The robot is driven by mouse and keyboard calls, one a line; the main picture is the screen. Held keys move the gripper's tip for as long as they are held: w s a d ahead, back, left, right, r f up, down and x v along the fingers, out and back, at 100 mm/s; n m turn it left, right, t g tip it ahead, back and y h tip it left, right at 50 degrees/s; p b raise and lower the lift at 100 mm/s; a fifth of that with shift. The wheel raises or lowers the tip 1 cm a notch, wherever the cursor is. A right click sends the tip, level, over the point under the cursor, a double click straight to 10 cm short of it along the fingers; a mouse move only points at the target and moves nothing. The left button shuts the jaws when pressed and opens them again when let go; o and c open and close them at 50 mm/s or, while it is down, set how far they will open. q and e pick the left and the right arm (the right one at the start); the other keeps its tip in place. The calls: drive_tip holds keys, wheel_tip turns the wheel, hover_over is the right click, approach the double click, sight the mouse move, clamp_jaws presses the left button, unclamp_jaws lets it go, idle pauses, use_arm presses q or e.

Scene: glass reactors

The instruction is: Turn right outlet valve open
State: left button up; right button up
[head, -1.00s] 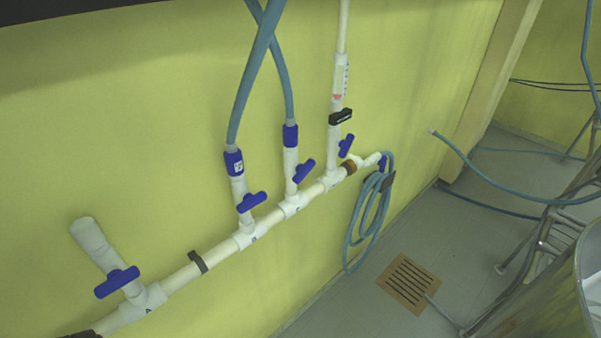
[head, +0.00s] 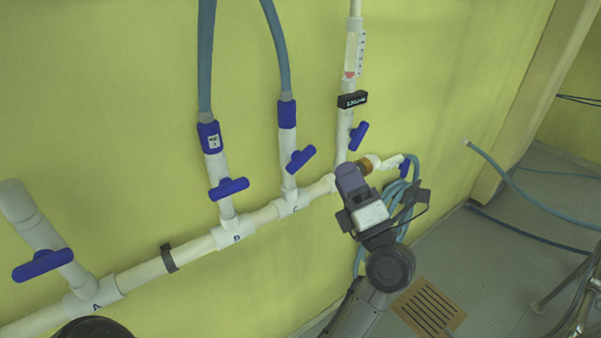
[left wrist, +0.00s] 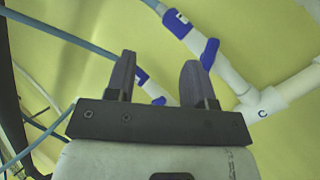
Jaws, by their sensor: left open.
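Blue-handled valves sit on the white pipe (head: 265,216) along the yellow wall. Outlet B's handle (head: 229,189) and outlet C's handle (head: 300,158) lie crosswise to their hose-topped branches. Outlet A's handle (head: 42,264) is crosswise at the far left. Another blue handle (head: 358,135) is on the branch at right. My left gripper (head: 350,173) is in front of the pipe, right of outlet C, hiding part of it. In the left wrist view its fingers (left wrist: 158,82) are apart and empty; C's handle (left wrist: 210,53) is beyond the right finger. My right gripper is not in view.
A coiled blue hose (head: 402,193) hangs behind my left gripper, beside a small end valve (head: 404,168). Blue hoses (head: 205,60) rise from B and C. A floor drain (head: 428,306) and metal frame legs (head: 575,290) are at lower right. The space before B and C is clear.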

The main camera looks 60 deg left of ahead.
sight(304, 162)
use_arm(q)
drive_tip(key=a+f+n+g+h, duration=0.1)
drive_tip(key=a+h, duration=0.1)
drive_tip(key=a, duration=0.3)
drive_tip(key=a+f+n+h+p, duration=0.1)
drive_tip(key=a+f+h, duration=0.1)
drive_tip(key=a, duration=0.3)
drive_tip(key=s+a+f+n+g+h, duration=0.1)
drive_tip(key=a+h, duration=0.1)
drive_tip(key=a, duration=0.3)
drive_tip(key=shift+a+f+g+p, duration=0.15)
drive_tip(key=shift+f+g+p, duration=0.05)
drive_tip(key=shift+g+p, duration=0.15)
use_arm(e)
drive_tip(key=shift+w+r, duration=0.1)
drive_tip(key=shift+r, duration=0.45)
use_arm(q)
drive_tip(key=shift+c, duration=0.5)
